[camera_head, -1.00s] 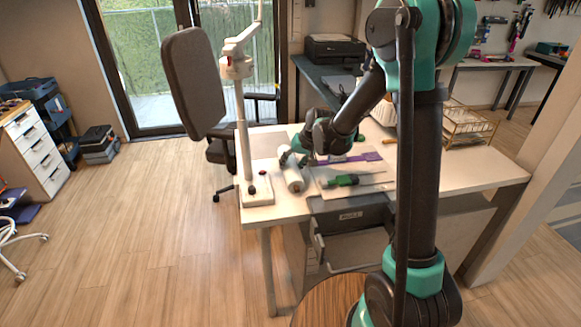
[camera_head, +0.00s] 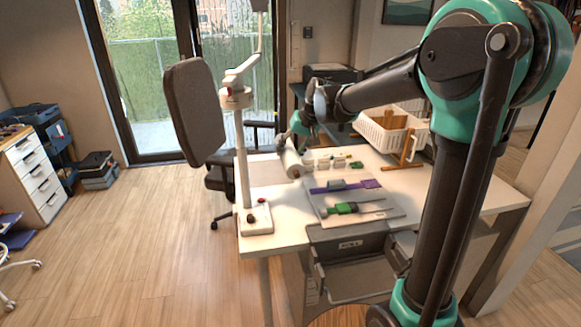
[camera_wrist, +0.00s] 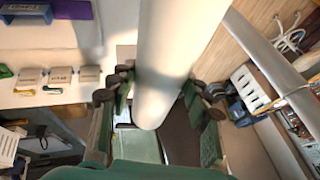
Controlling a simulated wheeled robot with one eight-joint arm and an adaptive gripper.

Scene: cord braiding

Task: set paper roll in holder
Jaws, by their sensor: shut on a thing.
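The paper roll (camera_head: 291,160) is a white cylinder above the far left part of the table in the head view. It also shows large in the wrist view (camera_wrist: 180,50), running from the top edge down between the fingers. My gripper (camera_wrist: 158,95) is shut around the roll near one end. In the head view my gripper (camera_head: 287,141) is at the roll's far end, partly hidden.
A white basket (camera_head: 388,130) stands behind the wooden stand. Several small labelled items (camera_head: 325,163) lie near the roll. A white lamp post (camera_head: 243,160) stands close on the left.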

